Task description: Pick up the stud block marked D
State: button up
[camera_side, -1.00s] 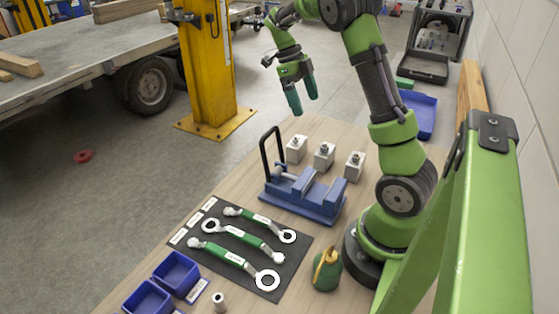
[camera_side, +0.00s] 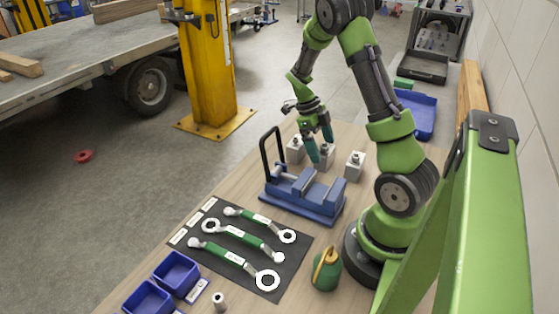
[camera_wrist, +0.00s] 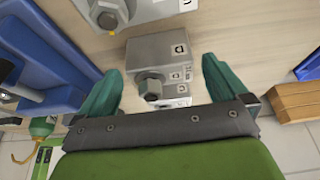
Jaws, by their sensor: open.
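Three grey stud blocks stand in a row on the wooden bench: left (camera_side: 294,150), middle (camera_side: 330,157) and right (camera_side: 354,166). My gripper (camera_side: 322,150) is open, pointing down at the middle block, with its green fingers at about the block's height. In the wrist view a block (camera_wrist: 165,50) with a hex-topped stud lies between the open fingers of my gripper (camera_wrist: 160,72). Its small turned label looks like D, but is hard to read. Another labelled block (camera_wrist: 150,10) is at the top edge. I cannot tell whether either finger touches the block.
A blue vise (camera_side: 305,195) with a black handle stands close in front of the blocks. Wrenches lie on a dark mat (camera_side: 215,240). A green oil can (camera_side: 327,270) and blue bins (camera_side: 177,272) are nearer. A blue tray (camera_side: 418,115) is behind right.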

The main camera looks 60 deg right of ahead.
jog(key=shift+x, duration=1.2)
jog(key=shift+r, duration=0.1)
jog(key=c, duration=1.2)
